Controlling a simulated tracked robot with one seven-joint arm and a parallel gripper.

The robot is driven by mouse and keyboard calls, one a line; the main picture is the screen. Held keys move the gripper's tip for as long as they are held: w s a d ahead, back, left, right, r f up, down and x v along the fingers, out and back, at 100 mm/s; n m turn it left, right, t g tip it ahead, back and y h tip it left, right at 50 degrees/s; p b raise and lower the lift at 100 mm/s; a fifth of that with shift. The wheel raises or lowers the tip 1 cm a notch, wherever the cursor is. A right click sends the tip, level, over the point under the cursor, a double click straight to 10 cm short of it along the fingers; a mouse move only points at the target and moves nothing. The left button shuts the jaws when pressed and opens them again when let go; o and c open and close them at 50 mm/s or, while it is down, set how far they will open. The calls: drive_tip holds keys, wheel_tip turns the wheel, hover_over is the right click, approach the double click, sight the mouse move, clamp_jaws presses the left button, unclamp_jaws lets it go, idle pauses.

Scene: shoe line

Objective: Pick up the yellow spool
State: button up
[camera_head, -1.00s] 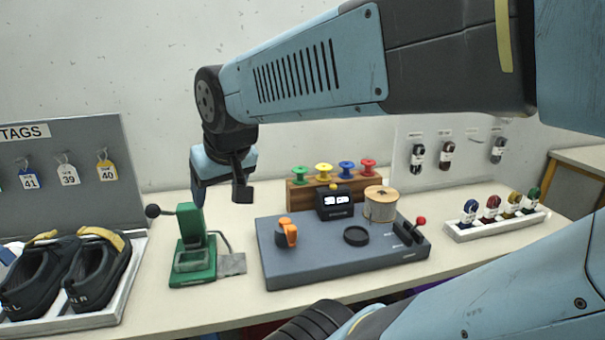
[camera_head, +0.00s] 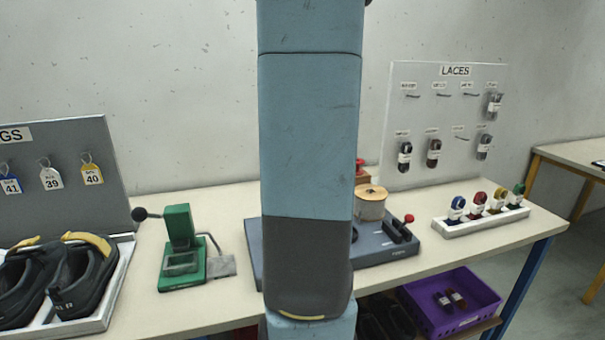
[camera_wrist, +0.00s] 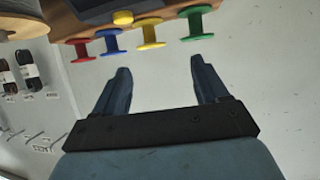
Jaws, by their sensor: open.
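The yellow spool (camera_wrist: 150,33) stands in a row on the wooden rack (camera_wrist: 70,22), between the blue spool (camera_wrist: 112,40) and the green spool (camera_wrist: 197,22), with the red spool (camera_wrist: 80,48) at the row's end. In the wrist view, which looks upside down, my gripper (camera_wrist: 160,66) is open and empty. The yellow spool lies beyond the fingertips, roughly between them across the picture, and touches neither. In the head view my arm hides the yellow spool, and my gripper is not visible.
A round wooden-topped reel (camera_head: 371,200) stands on the grey machine base (camera_head: 385,245), near a red-knobbed lever (camera_head: 408,219). A green press (camera_head: 182,250) is at left. A wall stands behind the table.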

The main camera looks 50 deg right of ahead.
drive_tip(key=shift+s+d+x, duration=0.2)
drive_tip(key=shift+d+x, duration=0.05)
drive_tip(key=shift+x, duration=2.15)
drive_tip(key=shift+s+d+x, duration=0.2)
drive_tip(key=shift+d+x, duration=0.05)
drive_tip(key=shift+x, duration=2.2)
drive_tip(key=shift+s+d+x, duration=0.2)
drive_tip(key=shift+d+x, duration=0.1)
drive_tip(key=shift+x, duration=2.1)
drive_tip(key=shift+r, duration=0.1)
drive_tip(key=shift+c, duration=0.4)
drive_tip(key=c, duration=0.7)
drive_tip(key=shift+o, duration=0.2)
